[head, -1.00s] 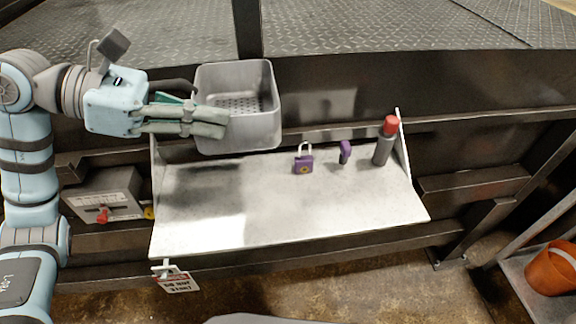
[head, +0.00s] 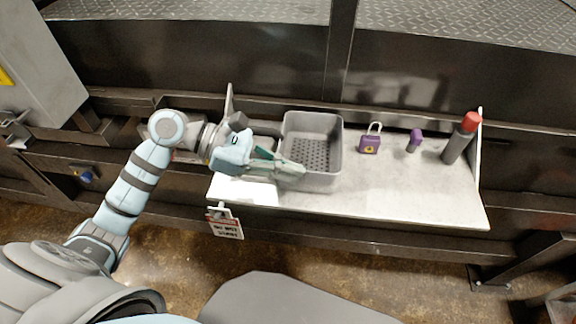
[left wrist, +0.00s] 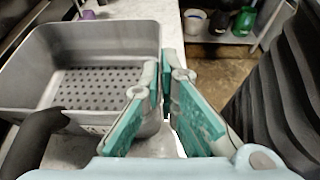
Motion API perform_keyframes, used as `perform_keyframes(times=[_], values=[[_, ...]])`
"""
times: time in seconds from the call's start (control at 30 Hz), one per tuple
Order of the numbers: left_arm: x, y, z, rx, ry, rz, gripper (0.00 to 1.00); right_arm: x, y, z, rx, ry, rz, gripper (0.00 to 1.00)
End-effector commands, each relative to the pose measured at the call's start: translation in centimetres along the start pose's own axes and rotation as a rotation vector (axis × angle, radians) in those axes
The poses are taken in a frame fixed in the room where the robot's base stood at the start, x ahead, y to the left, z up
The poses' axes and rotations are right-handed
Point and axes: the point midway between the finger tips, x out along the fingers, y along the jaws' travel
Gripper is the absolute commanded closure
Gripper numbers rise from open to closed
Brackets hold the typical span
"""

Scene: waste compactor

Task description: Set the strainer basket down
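The strainer basket (head: 330,172) is a grey rectangular tub with a perforated floor. It is upright at the left part of the pale shelf (head: 400,205); I cannot tell whether its underside touches. In the left wrist view the basket (left wrist: 90,40) fills the left side, with a dark curved handle (left wrist: 38,135) at its near wall. My left gripper (head: 295,169) is at the basket's front left corner. In the left wrist view its green-padded fingers (left wrist: 168,65) lie close together beside the wall; their grip is unclear. My right gripper is out of view.
A purple padlock (head: 369,145), a small purple item (head: 414,141) and a red-capped grey cylinder (head: 459,140) stand right of the basket. A hanging tag (head: 226,228) is at the shelf's left front corner. The front right shelf surface is clear.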

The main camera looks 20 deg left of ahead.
Motion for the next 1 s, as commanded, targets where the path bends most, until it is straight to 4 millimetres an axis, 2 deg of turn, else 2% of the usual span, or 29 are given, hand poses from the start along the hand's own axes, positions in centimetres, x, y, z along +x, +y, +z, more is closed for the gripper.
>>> perform_keyframes(times=[0.2, 0.37, 0.67, 0.77, 0.87, 1.0], values=[[0.2, 0.0, -0.3, 0.001, -0.001, 0.000, 1.00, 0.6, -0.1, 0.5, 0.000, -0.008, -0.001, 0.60], [0.1, 0.0, -0.3, -0.001, 0.000, 0.000, 0.76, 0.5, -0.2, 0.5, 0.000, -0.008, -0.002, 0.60], [0.1, 0.0, -0.2, -0.001, 0.001, 0.000, 0.75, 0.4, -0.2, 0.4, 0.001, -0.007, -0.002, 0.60], [-0.1, 0.0, 0.2, -0.001, 0.000, 0.000, 0.75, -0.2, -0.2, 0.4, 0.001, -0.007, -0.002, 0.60], [-1.1, 0.1, -0.2, 0.001, 0.007, 0.001, 0.75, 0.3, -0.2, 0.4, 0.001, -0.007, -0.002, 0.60], [-3.5, 0.0, -0.4, -0.001, 0.010, 0.001, 0.75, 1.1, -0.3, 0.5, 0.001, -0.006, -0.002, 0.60]])
